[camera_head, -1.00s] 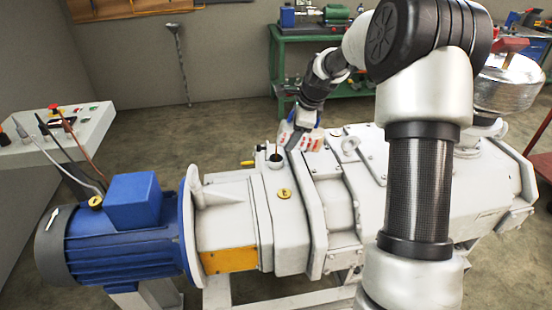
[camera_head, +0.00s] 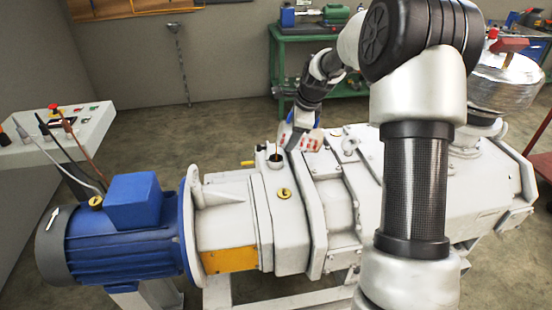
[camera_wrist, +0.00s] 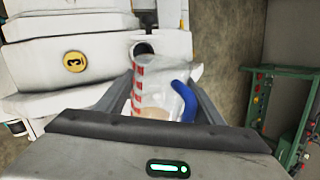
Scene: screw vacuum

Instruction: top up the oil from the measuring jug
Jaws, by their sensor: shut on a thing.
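The clear measuring jug (camera_head: 303,141) with red markings is held tilted above the white pump housing (camera_head: 225,210). My gripper (camera_head: 297,124) is shut on the jug. In the wrist view the jug (camera_wrist: 150,92) sits between the fingers of my gripper (camera_wrist: 163,92), with its blue handle (camera_wrist: 186,101) to the right. A little pale brown liquid (camera_wrist: 154,112) shows low in it. The filler neck (camera_head: 274,161) stands just left of the jug, and a thin orange-brown streak (camera_head: 276,150) shows at its mouth. The dark opening (camera_wrist: 143,48) lies beyond the jug in the wrist view.
A blue motor (camera_head: 125,230) is at the left end of the pump. A yellow handle (camera_head: 248,163) sticks out beside the neck. A control box (camera_head: 60,135) with cables stands left, and a green bench (camera_head: 290,60) at the back. A metal canister (camera_head: 507,83) is at right.

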